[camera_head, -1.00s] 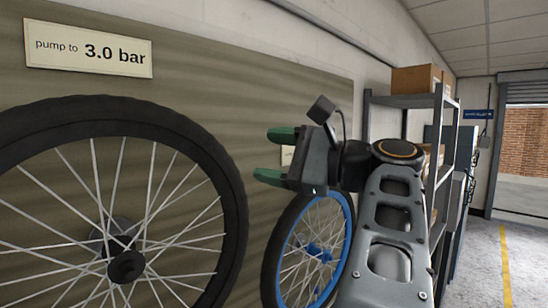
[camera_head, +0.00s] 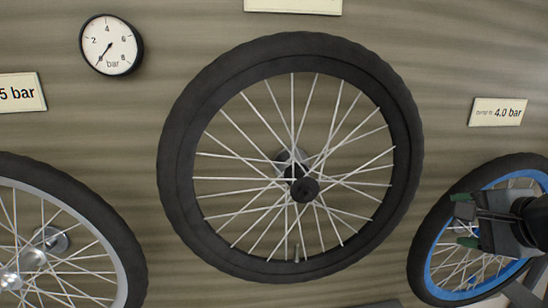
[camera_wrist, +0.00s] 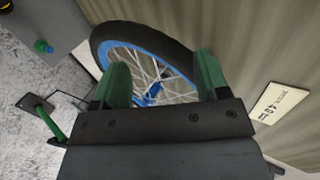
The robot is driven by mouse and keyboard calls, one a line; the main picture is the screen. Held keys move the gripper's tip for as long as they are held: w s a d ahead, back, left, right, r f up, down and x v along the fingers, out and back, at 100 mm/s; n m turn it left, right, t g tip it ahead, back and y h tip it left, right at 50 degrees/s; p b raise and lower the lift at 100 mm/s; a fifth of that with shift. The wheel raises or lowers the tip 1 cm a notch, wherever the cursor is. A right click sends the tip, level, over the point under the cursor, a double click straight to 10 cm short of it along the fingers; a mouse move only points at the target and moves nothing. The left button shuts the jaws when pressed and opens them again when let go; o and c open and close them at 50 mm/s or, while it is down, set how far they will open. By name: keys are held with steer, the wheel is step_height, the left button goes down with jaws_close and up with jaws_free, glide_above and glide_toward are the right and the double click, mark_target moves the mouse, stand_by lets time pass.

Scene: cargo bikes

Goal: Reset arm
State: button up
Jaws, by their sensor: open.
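My gripper (camera_head: 459,220) is at the right edge of the head view, its two green fingers apart and pointing left. It is in front of the blue-rimmed wheel (camera_head: 418,256) and hides part of it. In the wrist view my gripper (camera_wrist: 162,62) is open, with nothing between the fingers. The blue-rimmed wheel (camera_wrist: 171,33) shows beyond and between the fingers there. I cannot tell the exact gap to it.
A large black-tyred wheel (camera_head: 182,130) hangs mid-wall; a silver-rimmed wheel (camera_head: 112,235) is at left. A gauge (camera_head: 111,45) reads near zero. A "4.0 bar" sign (camera_head: 498,112) is at right. A grey surface with a teal knob (camera_wrist: 42,46) shows in the wrist view.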

steer(key=s+a+f+n+g+h, duration=0.1)
steer(key=a+f+n+g, duration=0.3)
steer(key=f, duration=0.5)
steer(key=s+a+f+n+g+h, duration=0.1)
steer(key=a+f+n+g, duration=0.1)
steer(key=a+f+n, duration=0.5)
steer(key=s+a+f+n+g, duration=0.1)
steer(key=a+f+n, duration=0.5)
steer(key=a, duration=0.1)
steer(key=shift+s+f+y, duration=0.15)
steer(key=shift+f+y, duration=0.15)
steer(key=shift+f, duration=0.1)
